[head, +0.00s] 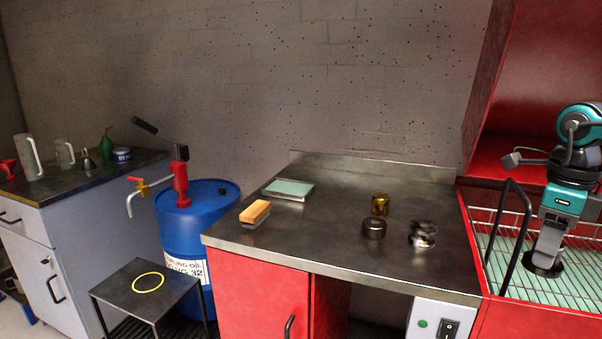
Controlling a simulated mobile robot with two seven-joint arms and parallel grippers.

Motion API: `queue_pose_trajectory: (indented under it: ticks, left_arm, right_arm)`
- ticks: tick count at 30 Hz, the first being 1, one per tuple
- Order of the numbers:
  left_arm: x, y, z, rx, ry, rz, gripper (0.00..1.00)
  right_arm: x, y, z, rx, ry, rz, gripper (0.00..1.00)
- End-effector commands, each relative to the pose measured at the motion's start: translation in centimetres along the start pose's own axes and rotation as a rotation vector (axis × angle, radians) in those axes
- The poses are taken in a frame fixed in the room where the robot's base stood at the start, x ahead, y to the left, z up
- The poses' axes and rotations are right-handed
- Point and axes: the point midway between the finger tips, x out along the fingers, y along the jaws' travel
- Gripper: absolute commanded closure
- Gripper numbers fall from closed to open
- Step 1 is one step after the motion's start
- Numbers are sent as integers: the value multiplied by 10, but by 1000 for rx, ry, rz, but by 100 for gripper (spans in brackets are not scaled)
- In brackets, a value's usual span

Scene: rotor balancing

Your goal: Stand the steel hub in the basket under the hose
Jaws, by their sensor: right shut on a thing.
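My right gripper (546,257) reaches down from the right into the wire basket (499,216), in the red washer at the right edge. It is shut on a dark round piece with a wide flange (543,268), likely the steel hub, which sits upright low over the green basket floor. The fingers cover most of it; I cannot tell whether it touches the floor. A black bent tube (528,205) arches at the basket's left side; I cannot tell whether it is the hose or a handle. A grey nozzle-like piece (511,160) shows above it. My left gripper is not in view.
A blue drum (183,235) and a low stand (146,289) are left.

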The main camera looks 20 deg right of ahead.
Motion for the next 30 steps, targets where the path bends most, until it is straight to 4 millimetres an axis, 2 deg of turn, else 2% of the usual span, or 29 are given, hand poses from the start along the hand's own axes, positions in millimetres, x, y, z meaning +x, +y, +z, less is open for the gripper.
queue_pose_trajectory:
  ticks: [3,6,11,15,19,24,30]
  left_arm:
    - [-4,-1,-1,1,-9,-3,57]
    - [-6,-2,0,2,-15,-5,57]
    - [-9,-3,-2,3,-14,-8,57]
    - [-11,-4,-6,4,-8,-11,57]
    - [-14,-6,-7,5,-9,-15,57]
    - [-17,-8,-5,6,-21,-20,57]
    - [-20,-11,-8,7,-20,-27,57]
  right_arm:
    - [38,19,4,-259,-12,7,100]
    - [64,36,15,-470,-14,4,100]
    - [92,70,44,-815,-14,-1,100]
    - [108,105,76,-1156,-11,-7,100]
    - [113,144,110,-1509,-9,-10,100]
    - [108,197,154,-2000,-2,-13,100]
    - [94,244,188,-2460,5,-12,100]
